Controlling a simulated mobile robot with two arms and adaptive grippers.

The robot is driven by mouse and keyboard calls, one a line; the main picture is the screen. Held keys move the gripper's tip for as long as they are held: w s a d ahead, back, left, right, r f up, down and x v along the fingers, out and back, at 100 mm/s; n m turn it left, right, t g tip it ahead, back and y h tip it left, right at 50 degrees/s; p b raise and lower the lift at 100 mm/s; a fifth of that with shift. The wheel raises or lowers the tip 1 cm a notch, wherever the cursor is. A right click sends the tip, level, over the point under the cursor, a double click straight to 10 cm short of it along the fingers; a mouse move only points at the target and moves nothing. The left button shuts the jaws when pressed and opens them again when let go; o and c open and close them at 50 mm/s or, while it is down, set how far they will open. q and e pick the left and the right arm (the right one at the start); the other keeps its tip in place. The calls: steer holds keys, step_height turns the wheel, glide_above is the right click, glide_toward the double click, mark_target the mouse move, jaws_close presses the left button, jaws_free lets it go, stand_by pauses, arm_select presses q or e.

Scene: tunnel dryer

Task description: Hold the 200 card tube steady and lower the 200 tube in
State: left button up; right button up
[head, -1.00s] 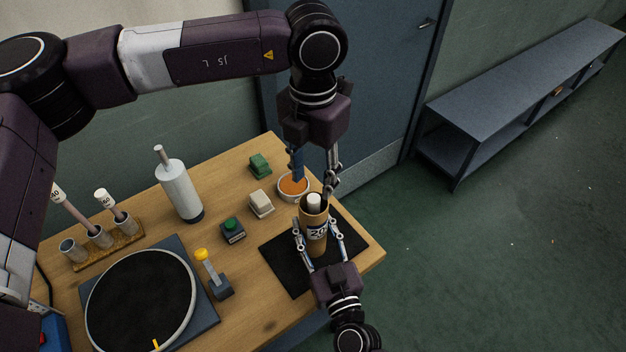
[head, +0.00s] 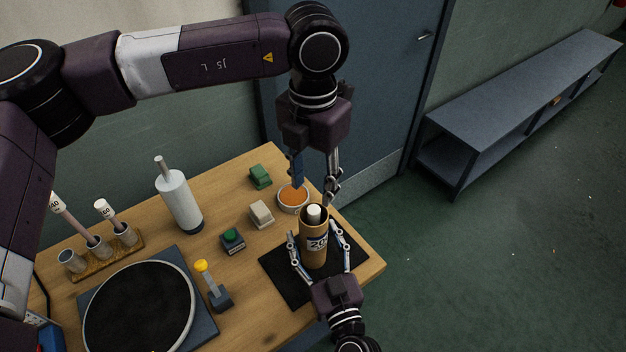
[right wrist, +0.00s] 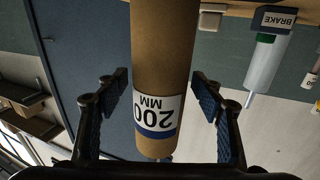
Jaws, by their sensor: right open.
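The brown 200 card tube (head: 314,252) stands upright on the black mat (head: 285,277), its 200 label facing the front. The white top of the 200 tube (head: 314,211) shows inside its mouth; the rest is hidden by the card. My left gripper (head: 314,187) is open and empty above and behind the tube's mouth, fingers pointing down. My right gripper (head: 320,259) is open, with a finger on either side of the card tube. In the right wrist view, the card tube (right wrist: 162,60) appears upside down between the finger pads, with gaps on both sides.
An orange-filled dish (head: 293,199) stands close behind the card tube. A beige block (head: 261,213), a green block (head: 260,176), a green-button box (head: 232,241) and a yellow-topped lever (head: 214,287) are to the left. A white cylinder (head: 180,202) and a tube rack (head: 107,258) stand farther left.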

steer(key=v, duration=1.2)
arm_select(q)
steer(key=shift+s, duration=0.1)
arm_select(e)
steer(key=shift+s+d, duration=0.1)
